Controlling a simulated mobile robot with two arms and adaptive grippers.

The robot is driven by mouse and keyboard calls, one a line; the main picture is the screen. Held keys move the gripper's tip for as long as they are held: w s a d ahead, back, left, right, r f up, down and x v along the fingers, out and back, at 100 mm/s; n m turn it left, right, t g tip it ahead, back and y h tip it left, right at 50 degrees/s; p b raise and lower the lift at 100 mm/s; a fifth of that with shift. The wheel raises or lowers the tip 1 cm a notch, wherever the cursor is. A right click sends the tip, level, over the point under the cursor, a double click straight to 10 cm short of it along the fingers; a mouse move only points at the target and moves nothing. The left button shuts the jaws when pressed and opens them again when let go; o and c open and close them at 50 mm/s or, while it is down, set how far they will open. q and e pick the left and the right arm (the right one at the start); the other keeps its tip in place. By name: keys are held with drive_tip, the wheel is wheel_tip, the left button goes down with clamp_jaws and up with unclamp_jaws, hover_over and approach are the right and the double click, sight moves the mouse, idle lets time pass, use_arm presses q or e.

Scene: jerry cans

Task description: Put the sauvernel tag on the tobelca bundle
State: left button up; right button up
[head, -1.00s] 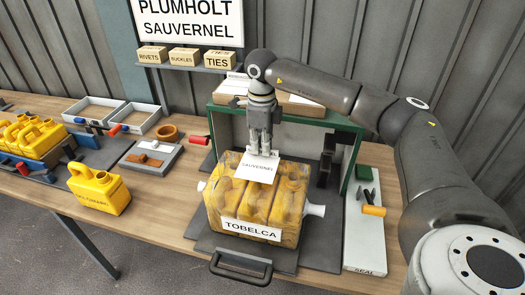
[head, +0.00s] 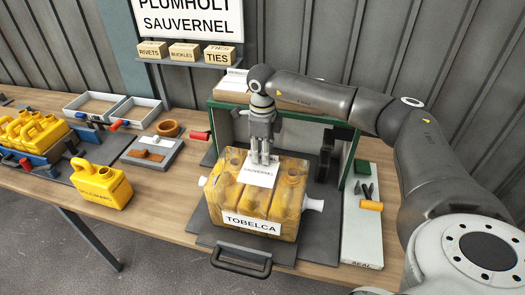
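The tobelca bundle (head: 226,203) is a clear-wrapped block of yellow cans with a white TOBELCA label (head: 252,223) on its front. It stands on a dark plate in front of the green-framed station. The white sauvernel tag (head: 260,173) lies at the top of the bundle, and I cannot tell whether it is stuck there. My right gripper (head: 264,161) points down with its fingertips at the tag's back edge. The fingers look close together, but whether they grip the tag is not clear. My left gripper is out of view.
The green-framed station (head: 350,158) stands behind the bundle. A pale SEAL board (head: 362,240) with an orange-handled tool (head: 371,205) lies to the right. A single yellow can (head: 101,187) and a crate-like blue holder (head: 62,150) with several cans are on the left.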

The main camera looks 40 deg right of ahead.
drive_tip(key=shift+r, duration=0.5)
wheel_tip(320, 180, up, 11)
drive_tip(key=b, duration=0.4)
drive_tip(key=shift+r, duration=0.2)
